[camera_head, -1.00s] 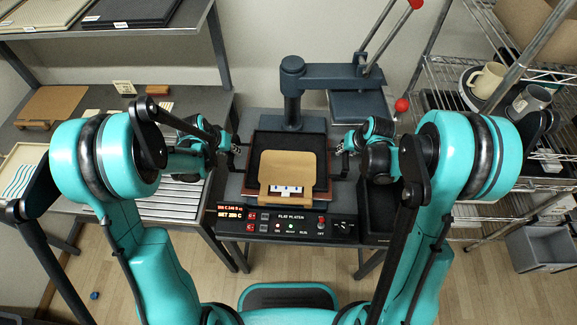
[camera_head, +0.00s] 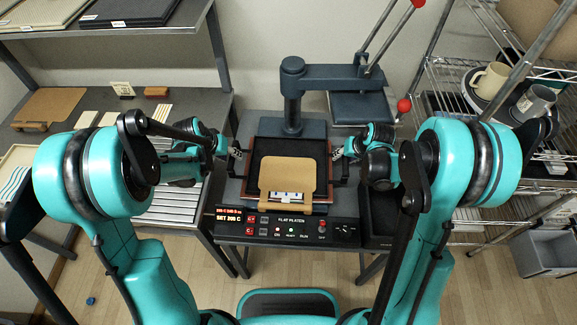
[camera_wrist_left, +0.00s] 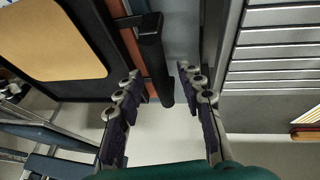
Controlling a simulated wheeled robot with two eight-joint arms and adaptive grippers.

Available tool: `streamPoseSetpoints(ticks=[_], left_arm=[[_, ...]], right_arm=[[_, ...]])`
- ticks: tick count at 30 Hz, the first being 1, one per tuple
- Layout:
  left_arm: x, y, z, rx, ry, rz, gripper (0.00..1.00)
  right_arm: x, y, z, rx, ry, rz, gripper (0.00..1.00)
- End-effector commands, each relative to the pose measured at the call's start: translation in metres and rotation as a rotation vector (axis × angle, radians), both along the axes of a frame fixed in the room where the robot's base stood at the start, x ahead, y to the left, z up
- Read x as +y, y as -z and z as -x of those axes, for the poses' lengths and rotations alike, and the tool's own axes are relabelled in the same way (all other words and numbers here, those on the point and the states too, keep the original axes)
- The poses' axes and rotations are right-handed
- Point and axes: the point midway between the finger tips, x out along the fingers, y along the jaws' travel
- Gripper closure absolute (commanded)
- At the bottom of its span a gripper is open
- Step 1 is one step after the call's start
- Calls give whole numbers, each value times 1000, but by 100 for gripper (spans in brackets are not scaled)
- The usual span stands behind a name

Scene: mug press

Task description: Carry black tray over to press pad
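The black tray (camera_head: 262,160), with a reddish-brown rim and dark side handles, is over the front of the press (camera_head: 293,65). A tan sheet (camera_head: 287,175) with a small white label lies on it. My left gripper (camera_head: 237,152) is at the tray's left side. In the left wrist view its two fingers (camera_wrist_left: 158,72) are apart, with the black handle (camera_wrist_left: 151,45) between them and a gap beside the right finger. My right gripper (camera_head: 338,152) is at the right handle, too small to tell its fingers. The pad under the tray is hidden.
The press's upper plate (camera_head: 360,108) is swung to the right at the back, below a lever with red knobs (camera_head: 404,105). A control panel (camera_head: 288,228) fronts the press. A grey bench (camera_head: 180,205) is left; a wire rack with mugs (camera_head: 490,78) is right.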

Motion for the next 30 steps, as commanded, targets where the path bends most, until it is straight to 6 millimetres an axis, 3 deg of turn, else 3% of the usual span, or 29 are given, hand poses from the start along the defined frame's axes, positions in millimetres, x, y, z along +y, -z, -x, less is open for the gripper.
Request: streamPoseSetpoints(ticks=[9, 15, 22, 30], left_arm=[[14, -60, 25, 1, -1, -1, 62], [19, -83, 34, 1, 0, 0, 62], [20, -89, 37, 0, 0, 0, 62], [20, -89, 37, 0, 0, 0, 62]], right_arm=[[0, 0, 0, 0, 0, 0, 62], [0, 0, 0, 0, 0, 0, 62], [-2, -12, 5, 0, 1, 0, 62], [-10, -59, 27, 0, 1, 0, 62]])
